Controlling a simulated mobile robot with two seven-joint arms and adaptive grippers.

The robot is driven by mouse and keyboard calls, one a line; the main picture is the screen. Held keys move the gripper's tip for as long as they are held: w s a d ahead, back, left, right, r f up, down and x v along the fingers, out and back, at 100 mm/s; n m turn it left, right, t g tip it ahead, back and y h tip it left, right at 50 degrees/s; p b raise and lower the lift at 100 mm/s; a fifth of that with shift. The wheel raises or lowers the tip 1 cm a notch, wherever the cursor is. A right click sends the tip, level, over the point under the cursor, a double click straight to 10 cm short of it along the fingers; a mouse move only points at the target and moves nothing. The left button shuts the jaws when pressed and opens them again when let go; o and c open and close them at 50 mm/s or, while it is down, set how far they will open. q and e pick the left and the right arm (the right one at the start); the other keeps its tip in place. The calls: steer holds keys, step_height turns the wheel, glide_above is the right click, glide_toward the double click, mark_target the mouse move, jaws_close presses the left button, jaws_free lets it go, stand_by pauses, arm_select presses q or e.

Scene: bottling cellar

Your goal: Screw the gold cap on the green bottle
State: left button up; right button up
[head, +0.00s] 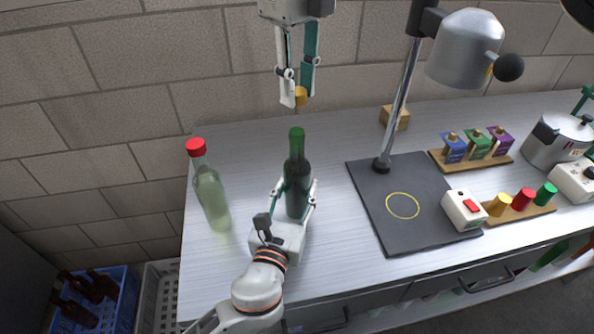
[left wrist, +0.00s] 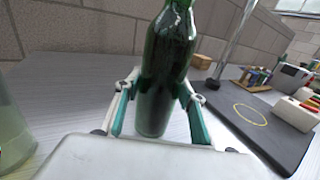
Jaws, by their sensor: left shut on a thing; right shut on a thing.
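The green bottle (head: 297,170) stands upright on the metal bench, its mouth bare. My left gripper (head: 297,190) is shut around its body from the front. In the left wrist view the bottle (left wrist: 165,75) stands between the two fingers (left wrist: 160,95). My right gripper (head: 297,94) hangs from above, pointing down, and is shut on the gold cap (head: 300,96). The cap is above the bottle's mouth with a visible gap between them; it looks roughly in line, but exact alignment cannot be told. One finger partly hides the cap.
A clear pale-green bottle with a red cap (head: 209,195) stands left of the green bottle. A black mat (head: 425,235) with a lamp stand (head: 400,105) lies to the right. Beyond are a red-switch box (head: 463,211), a rack of coloured caps (head: 520,213) and a wooden block (head: 395,118).

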glide_above(298, 132)
steer(key=shift+f, duration=2.35)
steer(key=shift+f, duration=0.9)
steer(key=shift+f, duration=0.55)
